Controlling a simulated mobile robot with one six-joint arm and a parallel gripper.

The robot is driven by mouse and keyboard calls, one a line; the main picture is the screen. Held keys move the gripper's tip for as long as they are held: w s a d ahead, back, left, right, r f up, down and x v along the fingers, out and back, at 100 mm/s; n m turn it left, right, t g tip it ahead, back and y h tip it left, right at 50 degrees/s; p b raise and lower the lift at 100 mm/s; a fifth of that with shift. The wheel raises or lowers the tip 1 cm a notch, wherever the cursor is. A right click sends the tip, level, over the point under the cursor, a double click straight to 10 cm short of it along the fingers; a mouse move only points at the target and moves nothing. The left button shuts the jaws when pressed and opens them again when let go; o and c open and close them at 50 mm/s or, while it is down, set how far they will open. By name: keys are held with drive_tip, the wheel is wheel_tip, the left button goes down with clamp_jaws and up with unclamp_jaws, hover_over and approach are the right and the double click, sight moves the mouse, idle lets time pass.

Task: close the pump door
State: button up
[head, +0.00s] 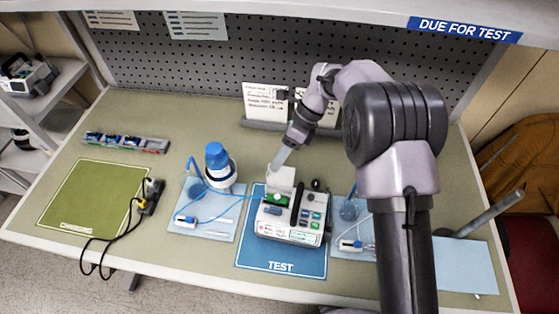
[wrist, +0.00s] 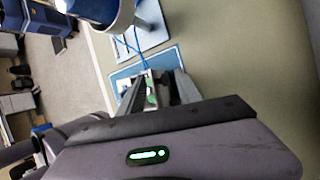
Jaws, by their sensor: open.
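The infusion pump (head: 291,228) stands on the blue TEST mat (head: 258,262) in the head view. Its door (head: 282,178) looks like a pale panel standing up at the pump's back left, so it is open. Green parts (head: 276,199) show in the exposed bay. My gripper (head: 279,159) is just above and behind the door's upper edge; I cannot tell whether they touch. In the wrist view my gripper (wrist: 158,84) has its two fingers apart, with part of the pump (wrist: 151,99) visible between them. Most of the pump is hidden there.
A blue-topped bottle (head: 219,168) and a blue line stand on a pale mat at left. A second pale mat with a similar line lies at right, partly behind my arm. The green CHARGING mat (head: 92,194) and black cable are farther left. Cards lean at the back.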

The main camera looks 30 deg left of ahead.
drive_tip(key=shift+s+f, duration=0.1)
drive_tip(key=shift+f, duration=0.4)
drive_tip(key=shift+s, duration=0.1)
clamp_jaws()
